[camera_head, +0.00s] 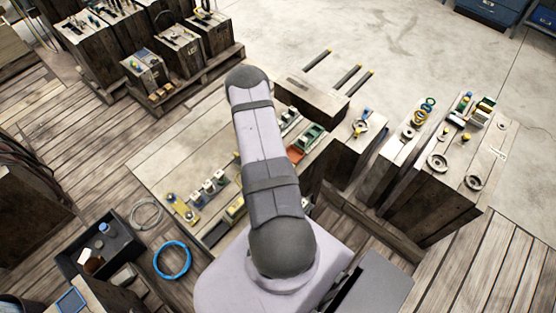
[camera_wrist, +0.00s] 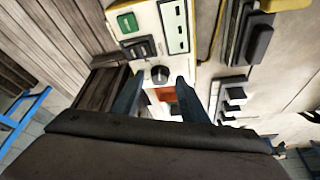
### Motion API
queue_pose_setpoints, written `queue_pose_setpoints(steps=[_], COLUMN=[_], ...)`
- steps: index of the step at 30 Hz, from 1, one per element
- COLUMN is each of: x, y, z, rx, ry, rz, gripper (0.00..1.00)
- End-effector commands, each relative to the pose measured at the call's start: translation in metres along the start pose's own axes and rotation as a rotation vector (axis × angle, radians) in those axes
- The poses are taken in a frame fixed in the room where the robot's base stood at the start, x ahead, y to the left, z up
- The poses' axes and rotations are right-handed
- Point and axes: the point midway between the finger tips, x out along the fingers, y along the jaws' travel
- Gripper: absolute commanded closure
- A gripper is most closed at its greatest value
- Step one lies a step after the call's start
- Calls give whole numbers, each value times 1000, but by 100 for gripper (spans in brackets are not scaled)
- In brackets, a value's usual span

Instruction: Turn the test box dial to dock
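The test box (camera_wrist: 151,20) is a cream panel at the top of the wrist view, with a green square, a black switch and a white slotted plate on it. Its dial (camera_wrist: 160,74) is a small round black knob near the panel's lower edge. My gripper (camera_wrist: 160,80) is open, one dark finger on each side of the dial, with visible gaps. Whether the fingertips are level with the dial or above it, I cannot tell. In the head view my arm hides the gripper, and I cannot make out the dial there.
An orange-red part (camera_wrist: 164,95) shows between the fingers. Black blocks (camera_wrist: 234,97) stand to the right of them. In the head view, a green block (camera_head: 311,135) is right of my arm, and wooden crates with fittings (camera_head: 455,195) stand further right.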

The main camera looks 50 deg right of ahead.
Motion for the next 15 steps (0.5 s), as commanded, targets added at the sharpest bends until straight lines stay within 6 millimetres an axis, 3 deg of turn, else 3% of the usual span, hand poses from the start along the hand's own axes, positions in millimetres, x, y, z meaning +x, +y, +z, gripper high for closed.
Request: queue_pose_setpoints(steps=[8, 15], x=[-19, -48], y=[-1, -2], z=[0, 0], rx=[0, 0], ry=[1, 1], rz=[-3, -4], gripper=[60, 60])
